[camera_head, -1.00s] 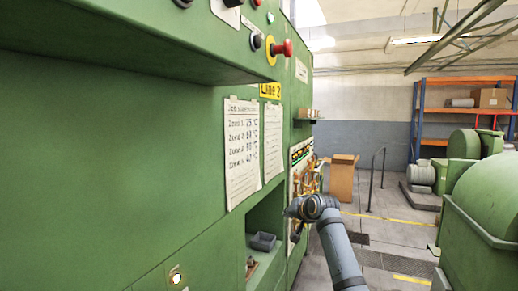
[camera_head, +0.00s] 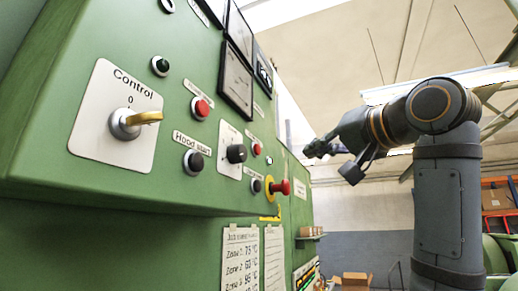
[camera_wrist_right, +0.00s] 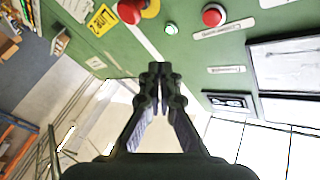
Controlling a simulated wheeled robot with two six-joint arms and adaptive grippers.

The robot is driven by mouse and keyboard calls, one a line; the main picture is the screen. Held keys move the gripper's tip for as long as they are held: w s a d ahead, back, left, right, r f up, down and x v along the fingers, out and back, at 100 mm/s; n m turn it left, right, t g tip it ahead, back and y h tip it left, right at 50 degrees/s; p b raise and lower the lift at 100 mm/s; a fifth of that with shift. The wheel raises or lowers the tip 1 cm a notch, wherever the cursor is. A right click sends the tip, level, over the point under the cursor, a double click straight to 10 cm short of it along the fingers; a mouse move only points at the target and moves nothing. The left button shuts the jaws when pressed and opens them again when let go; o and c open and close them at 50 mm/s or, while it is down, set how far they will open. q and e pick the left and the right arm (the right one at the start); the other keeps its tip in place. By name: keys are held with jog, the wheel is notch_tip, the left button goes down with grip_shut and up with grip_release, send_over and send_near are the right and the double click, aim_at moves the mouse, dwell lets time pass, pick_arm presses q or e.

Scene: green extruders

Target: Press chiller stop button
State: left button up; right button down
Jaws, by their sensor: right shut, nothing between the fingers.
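A green machine panel fills the left and middle of the head view. A red button (camera_head: 256,149) sits on its right part, above a black button (camera_head: 255,185); their labels are too small to read surely. Another red button (camera_head: 201,108) sits further left, above the black hood start button (camera_head: 193,162). I cannot tell surely which red button is chiller stop. In the wrist view a red button (camera_wrist_right: 214,15) sits beside a blurred label. My right gripper (camera_head: 308,150) is shut and empty, raised to the right of the panel, touching no button. It also shows in the wrist view (camera_wrist_right: 160,72). My left gripper is not in view.
A red mushroom button (camera_head: 282,187) with a yellow ring sticks out at the panel's right edge. A control knob (camera_head: 134,120) is at left, a black knob (camera_head: 236,153) nearer the middle. Open air lies right of the panel.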

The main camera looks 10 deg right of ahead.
aim_at(257, 150)
jog(key=shift+s+r, duration=0.6)
jog(key=shift+s, duration=0.3)
jog(key=w+a+p, duration=0.2)
jog(key=w+a, duration=0.2)
jog(key=a, duration=0.3)
jog(key=shift+w+a, duration=0.2)
jog(key=shift+w, duration=0.15)
jog(key=shift+w+a, duration=0.1)
dwell(0.8)
jog(key=shift+w+a, duration=0.2)
jog(key=shift+a, duration=0.05)
jog(key=shift+w+a, duration=0.2)
jog(key=shift+a, duration=0.1)
dwell(0.8)
jog(key=shift+s+d, duration=0.4)
jog(key=shift+d, duration=0.2)
